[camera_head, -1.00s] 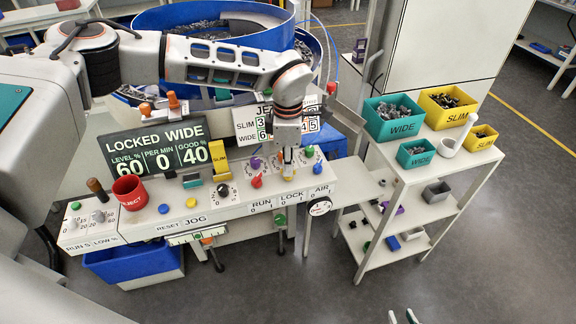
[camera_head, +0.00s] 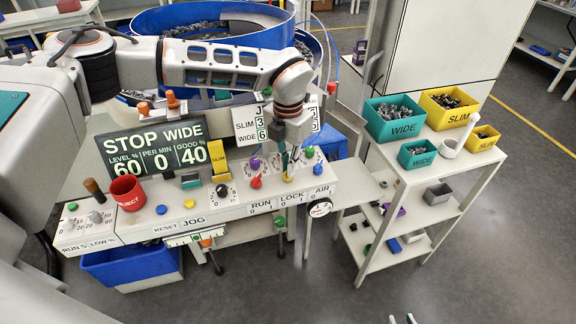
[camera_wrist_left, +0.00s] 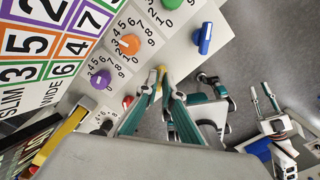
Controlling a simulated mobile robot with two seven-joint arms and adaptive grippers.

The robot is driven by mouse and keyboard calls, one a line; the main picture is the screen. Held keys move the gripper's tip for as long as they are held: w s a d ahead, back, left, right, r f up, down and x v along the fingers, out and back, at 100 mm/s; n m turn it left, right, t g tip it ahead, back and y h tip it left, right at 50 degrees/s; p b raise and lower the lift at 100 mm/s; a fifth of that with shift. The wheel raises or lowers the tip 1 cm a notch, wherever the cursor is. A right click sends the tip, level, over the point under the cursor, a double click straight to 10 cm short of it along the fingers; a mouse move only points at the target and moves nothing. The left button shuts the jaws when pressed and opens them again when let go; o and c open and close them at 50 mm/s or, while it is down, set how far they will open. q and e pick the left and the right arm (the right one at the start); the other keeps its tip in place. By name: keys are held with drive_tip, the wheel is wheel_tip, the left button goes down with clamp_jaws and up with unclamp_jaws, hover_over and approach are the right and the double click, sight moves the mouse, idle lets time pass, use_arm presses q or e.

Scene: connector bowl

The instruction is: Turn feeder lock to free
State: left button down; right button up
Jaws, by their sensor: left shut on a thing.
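The feeder lock is a yellow knob (camera_head: 287,178) above the LOCK 0/1 label on the control panel; only a little of it shows. In the left wrist view the yellow lock knob (camera_wrist_left: 161,72) shows at the fingertips. My left gripper (camera_head: 289,168) comes down from above and is shut on it. The status display (camera_head: 155,153) reads STOP WIDE, level 60, per min 0, good 40. My right gripper (camera_head: 402,318) barely shows at the bottom edge, its two fingertips apart and empty.
Close by are a red knob (camera_head: 256,182), a purple knob (camera_head: 255,163), a green knob (camera_head: 309,152) and a blue knob (camera_head: 318,168). A red REJECT cup (camera_head: 128,192) stands on the panel's left. A cart (camera_head: 455,165) with teal and yellow bins is at right.

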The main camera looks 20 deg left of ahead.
use_arm(q)
drive_tip(key=shift+n, duration=1.2)
drive_tip(key=c, duration=2.2)
unclamp_jaws()
drive_tip(key=shift+r, duration=0.1)
wheel_tip(320, 180, up, 12)
drive_tip(key=shift+f, duration=0.1)
